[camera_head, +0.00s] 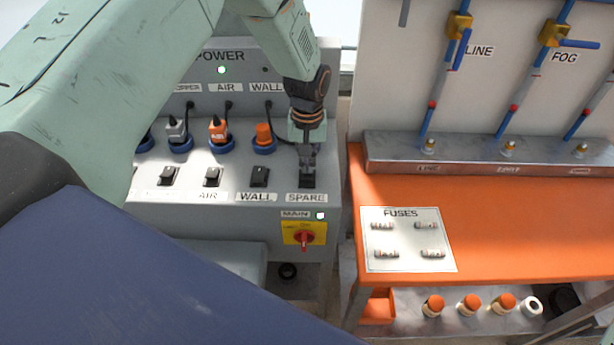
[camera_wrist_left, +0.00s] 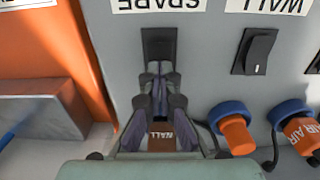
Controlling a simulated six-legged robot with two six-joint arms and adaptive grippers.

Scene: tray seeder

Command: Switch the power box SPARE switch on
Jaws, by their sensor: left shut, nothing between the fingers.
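The grey power box (camera_head: 222,250) stands left of centre in the head view. Its SPARE switch (camera_head: 307,183) is at the right end of the switch row, above the SPARE label (camera_head: 306,198). My left gripper (camera_head: 307,168) is shut and empty, with its fingertips at the SPARE switch. In the left wrist view the fingertips (camera_wrist_left: 158,68) overlap the lower part of the black switch (camera_wrist_left: 158,44). I cannot tell whether they touch it or which way its rocker is tipped. My right gripper is not in view.
The WALL switch (camera_head: 259,177) sits just left of SPARE, with AIR (camera_head: 212,177) beyond it. Orange plugs (camera_head: 263,133) and cables stand behind. A red MAIN knob (camera_head: 304,237) is below. An orange bench (camera_head: 500,220) is at the right.

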